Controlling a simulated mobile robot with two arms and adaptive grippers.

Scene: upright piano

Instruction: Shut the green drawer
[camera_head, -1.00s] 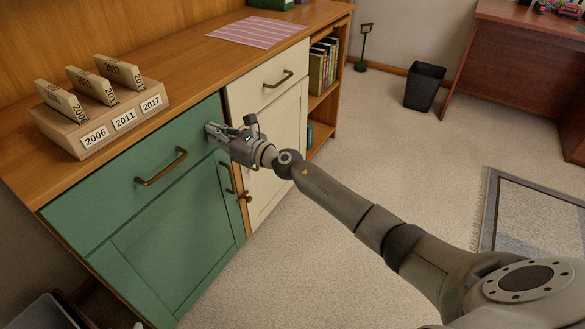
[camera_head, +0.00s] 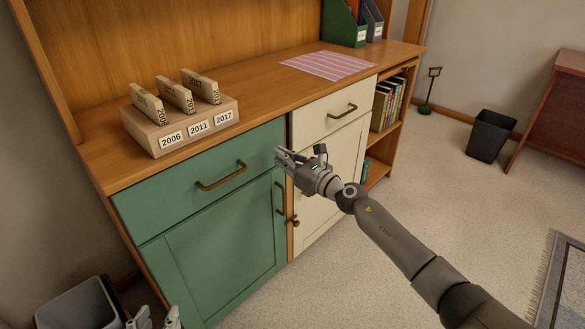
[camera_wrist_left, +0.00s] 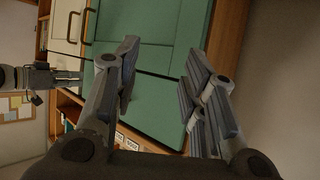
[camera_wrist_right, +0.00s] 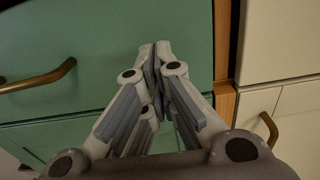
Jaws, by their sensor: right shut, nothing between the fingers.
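The green drawer (camera_head: 160,200) with its bronze handle (camera_head: 222,176) is the upper front of the green cabinet, below the countertop. From above I see no open drawer interior, and its front looks about flush with the cabinet. My right gripper (camera_head: 279,155) is shut and empty, its fingertips at the drawer front's right edge. In the right wrist view the fingertips (camera_wrist_right: 156,50) are together before the green front; contact cannot be told. My left gripper (camera_head: 154,318) is low at the bottom edge of the head view. In the left wrist view its fingers (camera_wrist_left: 162,58) are apart and empty.
A cream drawer (camera_head: 325,115) stands right of the green one. A wooden block with year tiles (camera_head: 190,130) and a striped mat (camera_head: 327,65) lie on the countertop (camera_head: 245,88). A grey bin (camera_head: 80,305) is at lower left, a dark bin (camera_head: 490,135) at right. Carpet is clear in front.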

